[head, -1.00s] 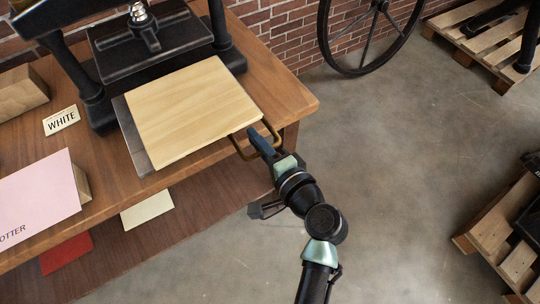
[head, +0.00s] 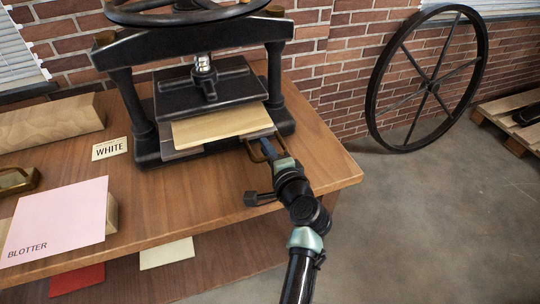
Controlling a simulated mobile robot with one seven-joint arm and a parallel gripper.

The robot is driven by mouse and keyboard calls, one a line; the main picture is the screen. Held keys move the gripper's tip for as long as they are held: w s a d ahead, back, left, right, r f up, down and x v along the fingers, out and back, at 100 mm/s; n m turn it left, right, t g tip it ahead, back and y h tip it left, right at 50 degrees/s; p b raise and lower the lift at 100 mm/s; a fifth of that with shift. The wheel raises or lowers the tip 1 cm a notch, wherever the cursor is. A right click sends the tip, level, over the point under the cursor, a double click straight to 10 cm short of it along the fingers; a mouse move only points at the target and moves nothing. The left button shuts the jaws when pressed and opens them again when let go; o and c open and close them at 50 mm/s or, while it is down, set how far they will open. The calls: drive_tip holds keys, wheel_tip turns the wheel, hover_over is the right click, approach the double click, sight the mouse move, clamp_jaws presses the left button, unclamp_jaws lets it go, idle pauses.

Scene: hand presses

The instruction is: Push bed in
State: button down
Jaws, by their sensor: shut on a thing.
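The press bed (head: 184,153) is a dark metal plate with a pale wooden board (head: 222,124) lying on it. The bed is mostly inside the black press (head: 144,110), under the raised-looking black platen (head: 212,92). Only the front strip of the board shows; the rest is hidden under the platen.
A WHITE label (head: 110,149) stands left of the press. A large spoked wheel (head: 380,95) leans on the brick wall.

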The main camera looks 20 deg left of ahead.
drive_tip(key=shift+r, duration=0.1)
drive_tip(key=c, duration=0.9)
unclamp_jaws()
drive_tip(key=p+v, duration=0.2)
drive_tip(key=v, duration=1.1)
